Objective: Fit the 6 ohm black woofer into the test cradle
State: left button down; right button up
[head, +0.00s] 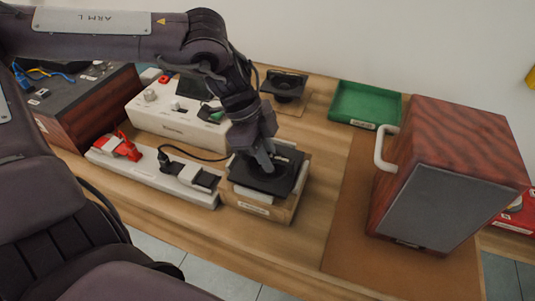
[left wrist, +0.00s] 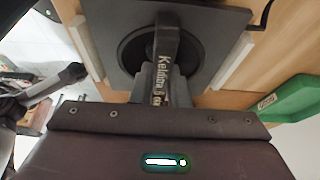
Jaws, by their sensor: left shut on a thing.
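My left gripper (head: 266,160) is shut on a black square-framed woofer (head: 262,178), gripping it by a raised black part in its middle. Lettering shows on that part in the left wrist view, but no ohm rating is readable. The woofer (left wrist: 205,20) is over the wooden test cradle (head: 262,208), a low open box with a label on its front. Pale cradle strips (left wrist: 232,60) show on both sides of the woofer in the left wrist view. I cannot tell whether the woofer is seated or just above. My right gripper is not in view.
A second black driver (head: 285,84) stands behind the cradle, near a green tray (head: 365,104). A white instrument (head: 172,118) and a white strip with a red clamp (head: 122,148) lie left. A wood-grain speaker cabinet (head: 450,150) with a white handle stands right. A black cable runs beside the cradle.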

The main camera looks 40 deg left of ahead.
pick_arm(q)
jog(key=shift+f, duration=0.15)
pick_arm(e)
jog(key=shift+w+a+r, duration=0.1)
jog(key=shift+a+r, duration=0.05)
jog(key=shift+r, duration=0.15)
pick_arm(q)
jog(key=c, duration=1.3)
grip_release()
jog(key=shift+a, duration=0.1)
jog(key=v, duration=0.7)
jog(key=shift+r+p, duration=0.35)
jog(key=shift+p, duration=0.05)
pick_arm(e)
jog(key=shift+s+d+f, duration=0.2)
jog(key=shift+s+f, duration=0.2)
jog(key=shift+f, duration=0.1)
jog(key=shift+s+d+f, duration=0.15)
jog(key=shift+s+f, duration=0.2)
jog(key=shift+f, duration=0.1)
